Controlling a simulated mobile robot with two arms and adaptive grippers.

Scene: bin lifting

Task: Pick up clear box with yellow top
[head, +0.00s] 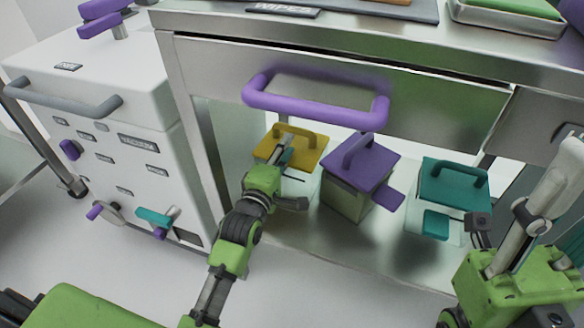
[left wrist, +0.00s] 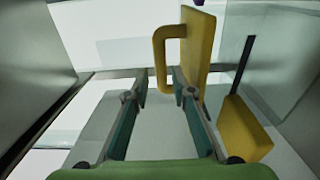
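The clear box with the yellow top (head: 302,187) stands on the lower shelf, leftmost of the boxes, under the drawer. Its yellow lid (head: 276,150) carries an arched yellow handle (head: 297,130). My left gripper (head: 289,172) is at this box and covers part of its front. In the left wrist view, my left gripper (left wrist: 159,78) has its two fingers apart. The yellow handle (left wrist: 160,58) shows just beyond and between the fingertips; I cannot tell whether they touch it. My right arm is at the right edge of the head view; its gripper's state is unclear.
A purple-topped box (head: 372,165) stands close to the right of the yellow one, then a teal-topped box (head: 452,184). The drawer's purple handle (head: 315,112) overhangs them. A white cabinet (head: 110,150) stands left. Clear floor lies in front of the shelf.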

